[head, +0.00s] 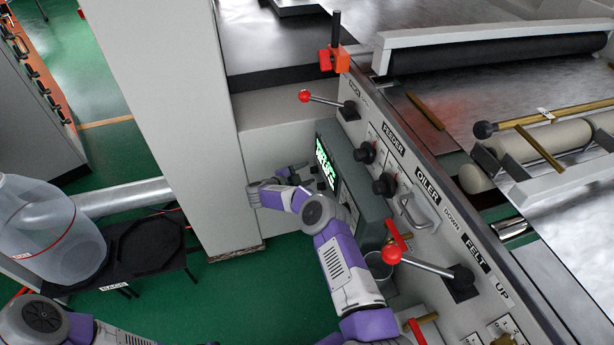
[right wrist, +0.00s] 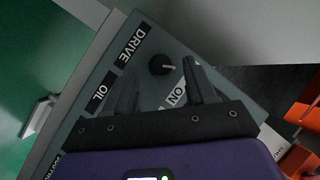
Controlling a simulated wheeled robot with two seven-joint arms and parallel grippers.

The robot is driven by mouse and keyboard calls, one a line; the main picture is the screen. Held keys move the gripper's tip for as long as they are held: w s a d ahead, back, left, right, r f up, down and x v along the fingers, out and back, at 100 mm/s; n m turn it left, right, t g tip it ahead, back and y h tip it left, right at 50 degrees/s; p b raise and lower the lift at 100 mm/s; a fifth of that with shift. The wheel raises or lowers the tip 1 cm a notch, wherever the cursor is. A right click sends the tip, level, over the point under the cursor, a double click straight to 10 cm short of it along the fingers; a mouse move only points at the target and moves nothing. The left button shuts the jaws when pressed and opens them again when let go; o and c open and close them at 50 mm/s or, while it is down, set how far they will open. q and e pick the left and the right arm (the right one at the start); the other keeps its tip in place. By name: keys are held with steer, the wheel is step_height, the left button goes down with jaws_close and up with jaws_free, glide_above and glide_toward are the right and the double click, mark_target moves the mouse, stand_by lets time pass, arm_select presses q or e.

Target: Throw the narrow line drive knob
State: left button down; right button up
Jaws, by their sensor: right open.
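In the right wrist view a small black knob (right wrist: 162,64) with a pale pointer line sits on a grey panel (right wrist: 150,40) between the labels DRIVE and ON. An OIL label is lower left. My right gripper (right wrist: 160,70) is open, its two dark fingers pointing at the panel with the knob showing between their tips. It holds nothing; I cannot tell the gap to the panel. In the head view my right gripper (head: 314,176) is beside the box with the green display (head: 326,163). The drive knob cannot be made out there. My left gripper is not in view.
The machine's side panel carries red-balled levers (head: 305,96) and black knobs (head: 365,153) near FEEDER and OILER. Another red-balled lever (head: 392,254) stands near FELT. A clear jug (head: 45,230) stands at left. Green floor (head: 270,285) is open below.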

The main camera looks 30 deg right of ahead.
steer(key=shift+w+d+f, duration=0.15)
steer(key=shift+d, duration=0.45)
jaws_close()
steer(key=shift+m+t, duration=0.3)
steer(key=m+h, duration=0.1)
steer(key=m, duration=0.1)
steer(key=m+t+h, duration=0.1)
steer(key=m+h, duration=0.1)
steer(key=m, duration=0.1)
steer(key=f+m+h, duration=0.1)
steer(key=m, duration=0.2)
steer(key=shift+t+h+b, duration=0.3)
steer(key=shift+h+b, duration=0.1)
steer(key=shift+m+h, duration=0.6)
steer(key=shift+m, duration=0.4)
